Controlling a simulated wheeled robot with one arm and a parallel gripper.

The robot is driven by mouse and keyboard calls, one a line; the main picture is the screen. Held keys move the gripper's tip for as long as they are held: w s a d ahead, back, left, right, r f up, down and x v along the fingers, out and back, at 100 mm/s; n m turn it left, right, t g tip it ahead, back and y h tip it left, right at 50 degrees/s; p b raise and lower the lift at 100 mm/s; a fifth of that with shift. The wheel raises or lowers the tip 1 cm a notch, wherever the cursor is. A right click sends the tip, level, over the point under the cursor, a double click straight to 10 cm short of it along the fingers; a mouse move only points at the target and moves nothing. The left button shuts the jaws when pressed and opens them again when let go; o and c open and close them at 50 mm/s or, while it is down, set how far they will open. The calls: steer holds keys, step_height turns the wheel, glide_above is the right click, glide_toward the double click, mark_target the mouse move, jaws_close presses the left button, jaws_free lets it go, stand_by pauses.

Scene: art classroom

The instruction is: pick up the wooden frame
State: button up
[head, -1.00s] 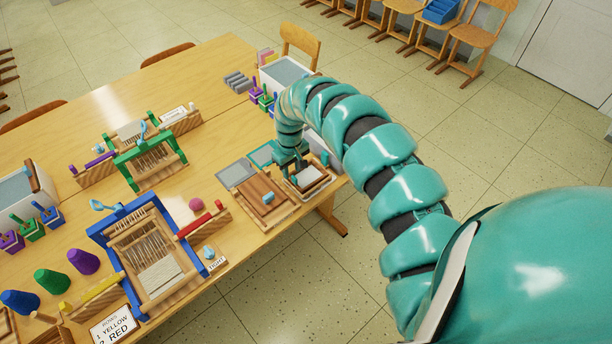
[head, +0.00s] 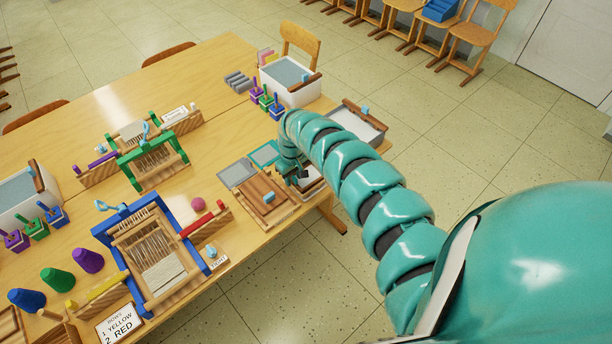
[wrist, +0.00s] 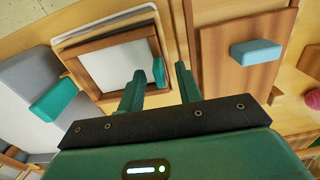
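The wooden frame (wrist: 88,61) lies flat at the table's right end, with a pale panel inside it and a small teal tab (wrist: 158,72) on its right-hand rail. In the head view its pale panel (head: 312,182) is partly hidden by my arm. My gripper (wrist: 160,70) is open above it, with the teal tab seen between the fingertips. The left finger overlaps the frame's inside, and the right finger is seen over the gap beside a wooden board. I cannot tell whether either finger touches.
A wooden board (wrist: 219,70) with a light-blue block (wrist: 256,52) lies close right of the frame. Grey (head: 237,173) and green-edged (head: 264,153) flat screens lie behind. A pale-filled tray (head: 372,129) stands farther right, near the table edge. Looms fill the table's left.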

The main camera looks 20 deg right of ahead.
steer(key=shift+c, duration=0.2)
jaws_close()
